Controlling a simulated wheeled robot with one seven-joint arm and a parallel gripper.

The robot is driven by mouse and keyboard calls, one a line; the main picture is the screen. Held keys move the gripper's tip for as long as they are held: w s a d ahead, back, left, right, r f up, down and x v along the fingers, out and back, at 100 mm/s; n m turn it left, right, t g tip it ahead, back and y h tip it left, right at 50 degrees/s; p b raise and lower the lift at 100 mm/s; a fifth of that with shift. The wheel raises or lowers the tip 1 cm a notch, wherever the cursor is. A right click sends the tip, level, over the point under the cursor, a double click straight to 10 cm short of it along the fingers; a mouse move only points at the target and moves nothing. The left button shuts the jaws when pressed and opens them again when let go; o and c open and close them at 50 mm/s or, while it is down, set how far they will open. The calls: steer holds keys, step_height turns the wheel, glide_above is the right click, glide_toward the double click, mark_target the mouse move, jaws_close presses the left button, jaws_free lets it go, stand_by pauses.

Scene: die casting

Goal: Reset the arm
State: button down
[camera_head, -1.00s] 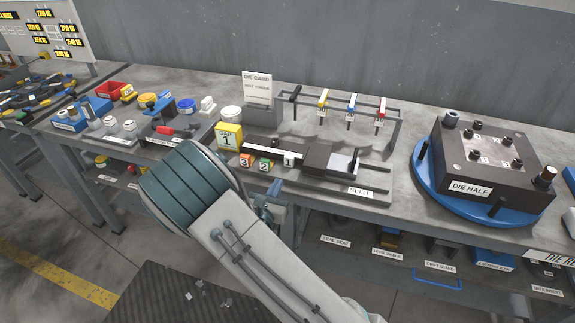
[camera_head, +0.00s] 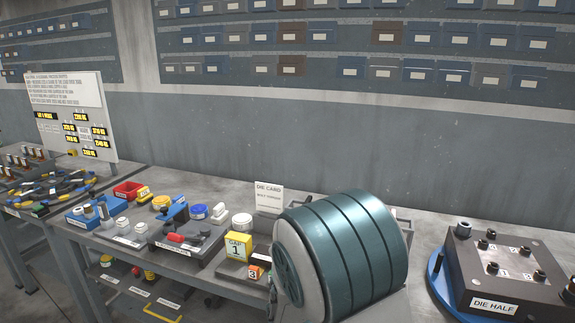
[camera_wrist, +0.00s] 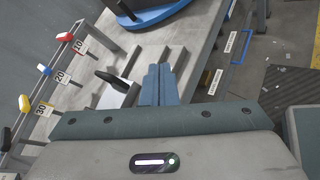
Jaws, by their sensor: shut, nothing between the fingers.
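My gripper (camera_wrist: 158,72) shows in the wrist view with its two blue-grey fingers together and nothing between them. It points over the bench (camera_wrist: 186,25), beside a dark-handled slide part (camera_wrist: 114,82). In the head view, my teal arm link covers the middle of the bench, and my gripper is hidden. The die half (camera_head: 508,266) sits on its blue round base to the right of my arm. The die card (camera_head: 268,200) stands behind the arm, to its left.
The wrist view shows a rack with tags and red, blue and yellow handles (camera_wrist: 62,40) at left. The yellow gap block (camera_head: 238,246) and several small parts lie left of my arm. A sign board (camera_head: 75,115) stands at far left. Floor shows at right in the wrist view.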

steer(key=s+d+r+m+g+y, duration=0.2)
steer(key=s+m+g+y, duration=0.1)
steer(key=s+m, duration=0.25)
steer(key=s+d+r+m+g+y, duration=0.1)
steer(key=s+r+m+g+y, duration=0.1)
steer(key=s+m+y, duration=0.3)
steer(key=s+a+r+m+t+y+p, duration=0.1)
steer(key=s+a+r+m+t+y, duration=0.1)
steer(key=s+a+r+m+y, duration=0.2)
steer(key=s+a+r+m, duration=0.1)
steer(key=s+m, duration=0.1)
steer(key=shift+s+a+r+y, duration=0.15)
steer(key=shift+s+r+y, duration=0.1)
steer(key=shift+s+y, duration=0.05)
